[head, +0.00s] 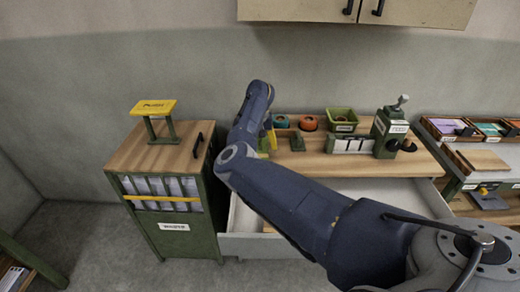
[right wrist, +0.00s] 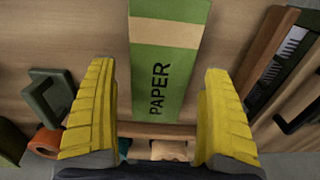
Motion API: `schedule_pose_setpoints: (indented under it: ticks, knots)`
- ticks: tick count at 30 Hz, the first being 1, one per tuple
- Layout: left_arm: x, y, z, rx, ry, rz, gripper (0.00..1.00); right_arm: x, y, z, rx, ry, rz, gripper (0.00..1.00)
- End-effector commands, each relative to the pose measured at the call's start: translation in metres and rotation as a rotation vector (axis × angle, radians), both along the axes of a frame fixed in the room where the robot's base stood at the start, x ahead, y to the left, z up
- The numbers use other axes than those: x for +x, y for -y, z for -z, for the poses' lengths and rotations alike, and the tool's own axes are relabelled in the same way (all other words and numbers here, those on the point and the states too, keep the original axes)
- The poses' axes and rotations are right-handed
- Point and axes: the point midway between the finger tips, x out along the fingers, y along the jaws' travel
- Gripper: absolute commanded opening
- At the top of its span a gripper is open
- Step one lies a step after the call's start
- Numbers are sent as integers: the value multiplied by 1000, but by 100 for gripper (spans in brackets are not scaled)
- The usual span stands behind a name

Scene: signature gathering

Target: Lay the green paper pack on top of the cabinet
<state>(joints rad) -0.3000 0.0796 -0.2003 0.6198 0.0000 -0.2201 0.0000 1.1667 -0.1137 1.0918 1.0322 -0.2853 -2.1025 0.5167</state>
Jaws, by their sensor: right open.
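The green paper pack (right wrist: 165,75), with a tan band and the word PAPER, lies on a wooden surface in the right wrist view. My right gripper (right wrist: 158,72) is open, its yellow fingers on either side of the pack's near end, with visible gaps to it. In the head view my right gripper (head: 269,137) is at the left end of the desk, mostly hidden behind my arm; the pack is largely hidden there too. The green cabinet (head: 180,241) with a wooden top stands left of the desk. My left gripper is not in view.
A yellow-topped stand (head: 153,107) and a black handle (head: 198,145) are on the cabinet top, with bare wood around them. A green tray (head: 341,120), an orange round item (head: 308,123) and a green device (head: 389,135) stand on the desk (head: 400,165).

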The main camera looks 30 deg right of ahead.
Motion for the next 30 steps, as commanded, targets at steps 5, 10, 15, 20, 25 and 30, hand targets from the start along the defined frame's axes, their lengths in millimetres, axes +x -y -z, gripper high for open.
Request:
schedule_pose_setpoints:
  ticks: [5,10,15,20,25,30]
  knots:
    - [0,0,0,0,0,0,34,1,0,-34,0,4,0,84]
    - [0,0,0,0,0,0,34,1,-1,-63,1,3,0,84]
    - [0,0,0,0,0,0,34,0,0,-86,1,2,-1,84]
    - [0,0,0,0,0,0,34,0,0,-100,0,1,-1,84]
    - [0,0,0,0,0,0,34,0,0,-105,1,-1,-1,84]
    - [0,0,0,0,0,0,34,0,0,-106,1,-1,-1,84]
